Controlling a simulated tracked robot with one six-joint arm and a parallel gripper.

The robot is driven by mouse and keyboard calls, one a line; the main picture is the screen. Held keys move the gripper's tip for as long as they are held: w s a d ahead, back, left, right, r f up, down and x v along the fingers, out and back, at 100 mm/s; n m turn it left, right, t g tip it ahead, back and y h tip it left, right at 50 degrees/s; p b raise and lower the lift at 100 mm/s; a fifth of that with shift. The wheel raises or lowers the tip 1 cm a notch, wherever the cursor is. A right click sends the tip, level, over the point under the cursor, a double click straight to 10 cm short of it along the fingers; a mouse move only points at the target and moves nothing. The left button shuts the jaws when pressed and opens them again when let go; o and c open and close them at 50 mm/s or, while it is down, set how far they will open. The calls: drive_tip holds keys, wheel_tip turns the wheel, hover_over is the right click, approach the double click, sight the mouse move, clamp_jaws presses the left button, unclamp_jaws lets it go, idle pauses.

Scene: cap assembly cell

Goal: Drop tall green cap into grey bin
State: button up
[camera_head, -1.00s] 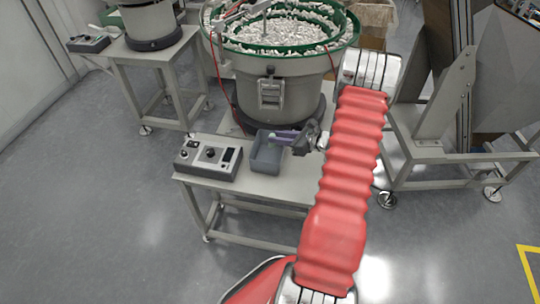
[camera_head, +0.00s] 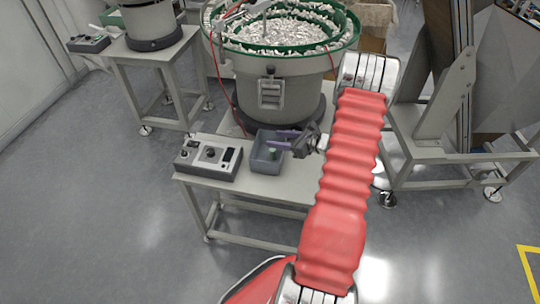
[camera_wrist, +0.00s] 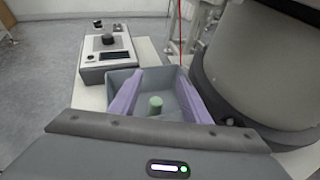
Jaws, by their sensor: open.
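The green cap (camera_wrist: 155,103) shows in the wrist view between and beyond my fingers, within the outline of the grey bin. It also shows as a small green spot in the head view (camera_head: 273,151). Whether it rests on the bin floor or is still falling, I cannot tell. The grey bin (camera_head: 267,165) stands on the small table, and its far wall shows in the wrist view (camera_wrist: 150,77). My gripper (camera_head: 272,142), with purple fingers, is open above the bin. In the wrist view its fingers (camera_wrist: 157,98) stand wide apart, and neither touches the cap.
A control box (camera_head: 209,158) stands on the table just left of the bin, with its knob and display facing up. A large bowl feeder (camera_head: 280,85) full of white parts rises right behind the bin. Open floor (camera_head: 90,220) lies to the left.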

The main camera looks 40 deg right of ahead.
drive_tip(key=v, duration=1.3)
drive_tip(key=shift+s+r, duration=0.15)
drive_tip(key=shift+s, duration=0.2)
drive_tip(key=shift+d, duration=0.15)
